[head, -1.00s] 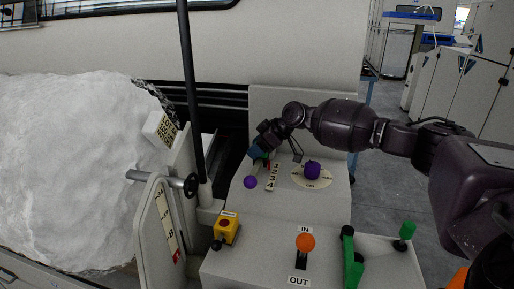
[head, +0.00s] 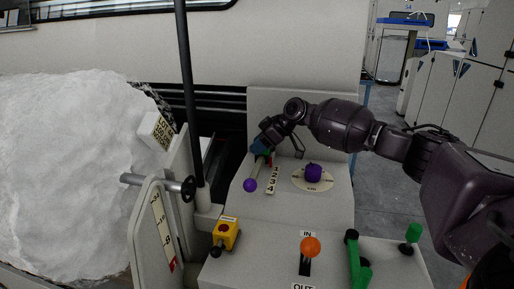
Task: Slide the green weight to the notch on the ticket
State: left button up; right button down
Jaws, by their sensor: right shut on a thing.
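My right gripper (head: 264,147) reaches in from the right over the back of the sloped control panel and is shut on a small green piece, which looks like the green weight (head: 268,157). The fingers and wrist hide most of it. A pale rod runs from there toward a purple ball (head: 250,185). A strip numbered 1 to 4 (head: 272,181) lies beside the rod. The white ticket (head: 157,130) with dark print hangs at the left by the fleece; its text is too small to read surely. My left gripper is not in view.
A purple knob (head: 313,173) on a round dial is right of the strip. A black post (head: 190,90) stands left.

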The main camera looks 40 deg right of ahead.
jog(key=shift+d+r, duration=0.15)
jog(key=shift+r, duration=0.05)
jog(key=c, duration=1)
grip_release()
jog(key=shift+w, duration=0.1)
jog(key=shift+c, duration=0.2)
jog(key=o, duration=0.4)
jog(key=shift+w+d+f, duration=0.1)
jog(key=shift+f, duration=0.05)
jog(key=shift+s, duration=0.2)
pick_arm(q)
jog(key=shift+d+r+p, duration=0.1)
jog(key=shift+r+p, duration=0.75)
jog(key=shift+p, duration=0.2)
pick_arm(e)
jog(key=v, duration=1)
jog(key=shift+r, duration=0.4)
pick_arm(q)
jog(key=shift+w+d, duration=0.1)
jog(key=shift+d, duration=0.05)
pick_arm(e)
jog(key=shift+s, duration=0.15)
